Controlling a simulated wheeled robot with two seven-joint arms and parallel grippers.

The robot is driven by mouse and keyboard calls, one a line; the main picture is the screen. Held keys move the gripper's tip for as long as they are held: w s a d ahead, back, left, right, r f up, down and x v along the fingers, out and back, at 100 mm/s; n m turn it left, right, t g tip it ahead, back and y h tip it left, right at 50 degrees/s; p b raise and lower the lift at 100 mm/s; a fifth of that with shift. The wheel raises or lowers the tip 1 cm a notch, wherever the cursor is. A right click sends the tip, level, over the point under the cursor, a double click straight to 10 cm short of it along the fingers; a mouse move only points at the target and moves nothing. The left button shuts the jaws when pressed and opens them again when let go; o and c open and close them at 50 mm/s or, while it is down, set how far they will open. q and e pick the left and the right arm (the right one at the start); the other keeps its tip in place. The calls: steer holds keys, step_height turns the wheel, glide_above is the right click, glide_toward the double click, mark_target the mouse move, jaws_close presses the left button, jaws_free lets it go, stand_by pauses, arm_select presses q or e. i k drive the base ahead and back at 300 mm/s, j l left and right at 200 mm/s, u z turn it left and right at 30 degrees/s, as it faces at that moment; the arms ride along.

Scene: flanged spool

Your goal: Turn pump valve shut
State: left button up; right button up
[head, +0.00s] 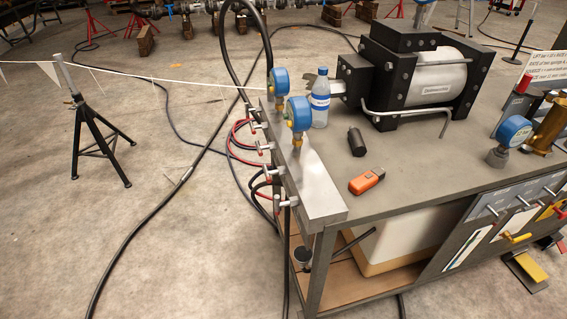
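A pump-like unit (432,76) with black end blocks and a silver cylinder stands on a grey workbench (420,185). A metal manifold block (310,185) runs along the bench's left edge. Several small T-handled valves stick out from its left side, the nearest valve (285,202) at the front end. Two blue gauges rise from the manifold, one gauge (299,113) nearer than the other (279,80). Panels on the bench front carry more handles, one of them a yellow handle (517,238). I cannot tell which valve is the pump valve. Neither of my grippers shows.
A blue-capped bottle (320,103), a black cylinder (356,141) and an orange device (366,181) stand or lie on the bench. Another gauge (512,131) is at right. Hoses (155,225) cross the floor. A black tripod stand (92,135) holds a rope barrier at left.

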mark_target(268, 172)
steer(key=i+j+z, duration=0.25)
steer(key=j+z, duration=0.15)
steer(key=i+j+z, duration=0.2)
steer(key=j+z, duration=0.2)
steer(key=j, duration=0.2)
steer(key=i+j+z, duration=0.1)
steer(key=j+z, duration=0.3)
steer(key=j, duration=0.15)
steer(key=j+z, duration=0.4)
steer(key=j, duration=0.2)
steer(key=j+z, duration=0.45)
steer(key=j, duration=0.2)
